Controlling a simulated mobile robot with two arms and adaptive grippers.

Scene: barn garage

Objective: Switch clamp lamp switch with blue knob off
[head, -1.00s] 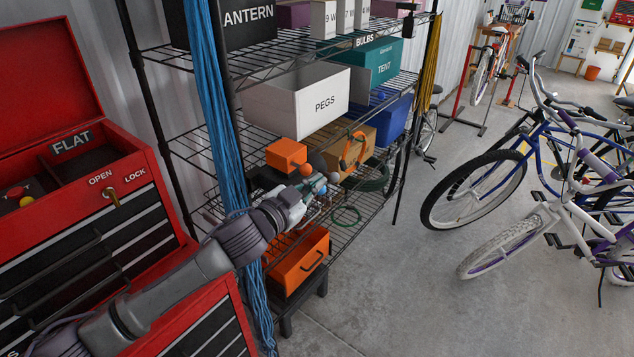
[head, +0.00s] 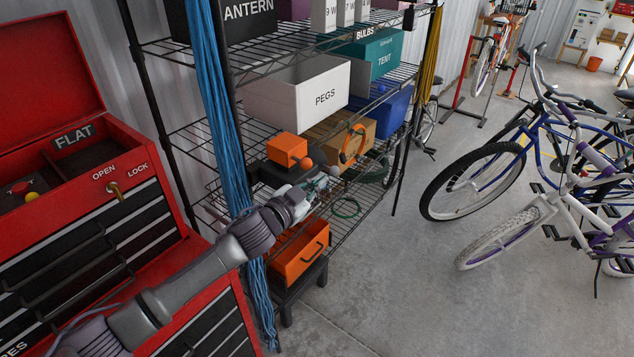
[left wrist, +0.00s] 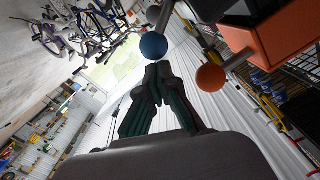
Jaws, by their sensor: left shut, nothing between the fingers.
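The blue knob (left wrist: 153,45) is a round ball on a metal rod at the top middle of the left wrist view. An orange ball knob (left wrist: 211,78) on another rod is to its right, by an orange block (left wrist: 265,40). In the head view the orange block (head: 287,150) sits on a dark base on the shelf, its orange knob (head: 306,160) in front. My left gripper (head: 325,182) is shut and empty beside these; its fingertips (left wrist: 156,75) appear just below the blue knob. Contact cannot be told. The blue knob is not distinct in the head view. My right gripper is not in view.
A red tool chest (head: 125,170) stands left. Bicycles (head: 490,190) stand right, with open floor between.

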